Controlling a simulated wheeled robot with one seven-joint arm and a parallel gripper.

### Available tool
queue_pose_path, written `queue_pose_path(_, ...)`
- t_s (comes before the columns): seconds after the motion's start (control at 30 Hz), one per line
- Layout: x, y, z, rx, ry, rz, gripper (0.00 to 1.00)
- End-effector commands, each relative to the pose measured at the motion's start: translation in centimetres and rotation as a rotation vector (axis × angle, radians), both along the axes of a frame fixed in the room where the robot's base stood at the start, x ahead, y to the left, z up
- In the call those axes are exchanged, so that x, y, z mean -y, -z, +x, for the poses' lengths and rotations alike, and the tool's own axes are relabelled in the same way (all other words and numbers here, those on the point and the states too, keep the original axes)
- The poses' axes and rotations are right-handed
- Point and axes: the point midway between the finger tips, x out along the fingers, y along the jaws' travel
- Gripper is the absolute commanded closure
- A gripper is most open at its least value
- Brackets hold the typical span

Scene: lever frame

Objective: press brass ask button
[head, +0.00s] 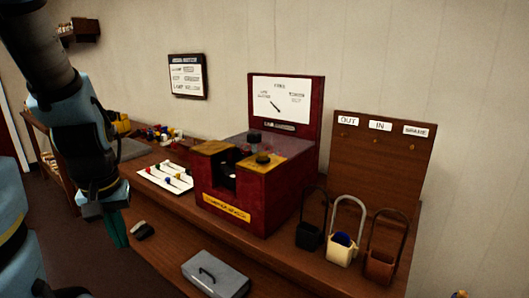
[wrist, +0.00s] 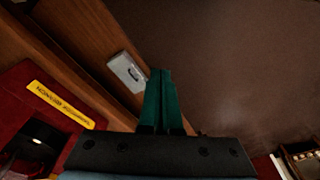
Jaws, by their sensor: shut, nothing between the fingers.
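A dark red box-shaped instrument (head: 233,208) stands on the wooden bench, with an upright dial board (head: 287,98) behind it. Brass-coloured plates (head: 212,147) cover parts of its top. A dark round knob (head: 263,158) sits on the right plate, and a dark cylinder (head: 254,138) stands further back; I cannot tell whether either is the brass ask button. My gripper (head: 117,243) has green fingers, shut and empty, pointing down left of the instrument and apart from it. The wrist view shows the closed fingers (wrist: 161,75), with the instrument's red side (wrist: 50,82) at lower left.
A grey handled box (head: 215,274) sits in front. Three looped holders, including a cream one (head: 341,251), stand at right before a labelled wooden board (head: 380,165).

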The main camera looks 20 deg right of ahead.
Motion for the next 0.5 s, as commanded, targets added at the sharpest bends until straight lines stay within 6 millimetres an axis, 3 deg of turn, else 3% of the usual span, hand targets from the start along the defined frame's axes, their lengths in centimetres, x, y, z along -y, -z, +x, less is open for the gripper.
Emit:
queue_pose_path(0.27,0.9,-0.6,0.8,0.003,0.036,0.015,1.0)
queue_pose_path(0.37,3.2,-1.9,2.6,0.012,0.112,0.052,1.0)
queue_pose_path(0.5,9.2,-5.2,6.2,0.064,0.268,0.155,1.0)
